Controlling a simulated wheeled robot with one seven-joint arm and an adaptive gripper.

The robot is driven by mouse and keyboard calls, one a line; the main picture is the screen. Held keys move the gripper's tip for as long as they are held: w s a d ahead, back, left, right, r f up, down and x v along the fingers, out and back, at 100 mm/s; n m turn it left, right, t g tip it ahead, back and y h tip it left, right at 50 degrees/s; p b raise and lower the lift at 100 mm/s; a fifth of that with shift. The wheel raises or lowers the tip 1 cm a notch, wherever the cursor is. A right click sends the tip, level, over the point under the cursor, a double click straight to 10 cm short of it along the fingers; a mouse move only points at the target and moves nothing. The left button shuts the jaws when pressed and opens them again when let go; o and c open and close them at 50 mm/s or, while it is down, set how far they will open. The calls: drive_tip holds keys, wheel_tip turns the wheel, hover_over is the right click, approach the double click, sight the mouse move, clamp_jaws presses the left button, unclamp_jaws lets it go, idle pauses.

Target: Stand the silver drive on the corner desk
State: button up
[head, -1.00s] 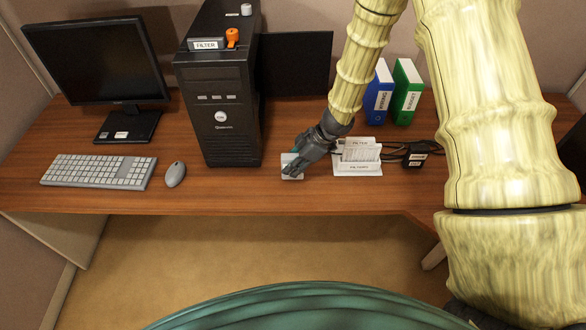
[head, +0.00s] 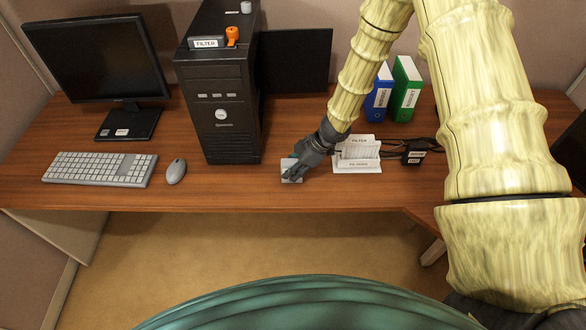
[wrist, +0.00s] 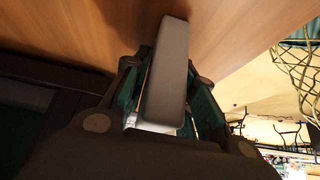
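The silver drive (head: 288,166) is a small flat grey block at the front of the desk, between the black computer tower and the white filter holder. My gripper (head: 292,174) is around it, partly covering it in the head view. In the wrist view the drive (wrist: 166,75) is a long grey slab between the two fingers of my gripper (wrist: 160,100), which look closed on its sides. Its far end is close to the brown corner desk (head: 225,188). I cannot tell whether it touches the wood.
The filter holder (head: 357,168) with white cards stands just right of my gripper. The tower (head: 220,120), mouse (head: 176,171), keyboard (head: 100,168) and monitor (head: 97,60) are to the left. Blue (head: 378,95) and green (head: 406,90) binders stand behind. Bare desk lies between mouse and gripper.

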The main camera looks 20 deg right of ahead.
drive_tip(key=shift+o, duration=1.4)
drive_tip(key=shift+r, duration=0.15)
drive_tip(key=b+v, duration=0.1)
drive_tip(key=v, duration=1.1)
drive_tip(key=shift+w+r, duration=0.1)
